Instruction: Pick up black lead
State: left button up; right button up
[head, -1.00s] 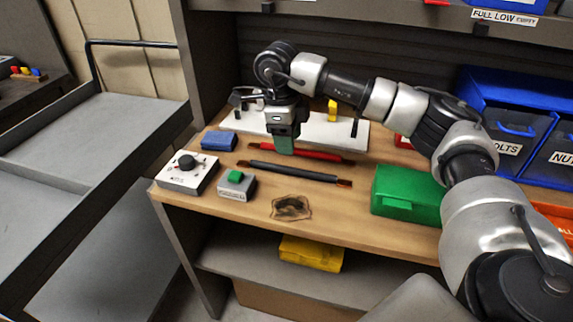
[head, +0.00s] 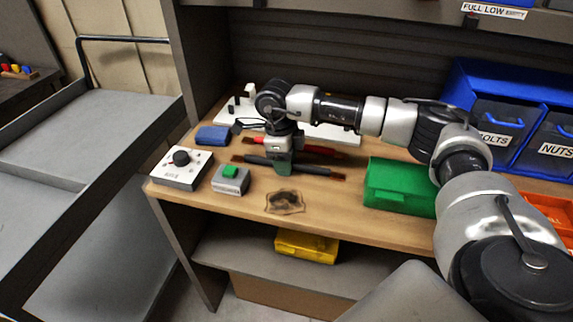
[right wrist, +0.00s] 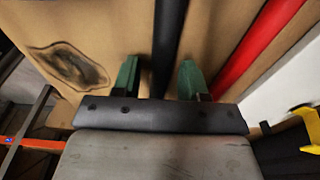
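The black lead (head: 313,171) lies on the wooden bench top, with copper-coloured ends. The red lead (head: 322,151) lies just behind it, roughly parallel. My right gripper (head: 283,168) points down over the black lead, left of its middle. In the right wrist view the green fingers of my right gripper (right wrist: 160,80) are apart, with the black lead (right wrist: 168,45) running between them and a gap on each side. The red lead (right wrist: 262,40) lies outside the right finger there. I cannot tell how far the fingertips are above the bench. My left gripper is out of view.
A control box with a knob (head: 181,168), a grey box with a green button (head: 230,179) and a blue block (head: 212,135) stand at left. A green case (head: 398,187) stands at right. A dark burn mark (head: 285,201) lies in front. A white board (head: 340,134) lies behind.

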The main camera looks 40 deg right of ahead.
grip_shut()
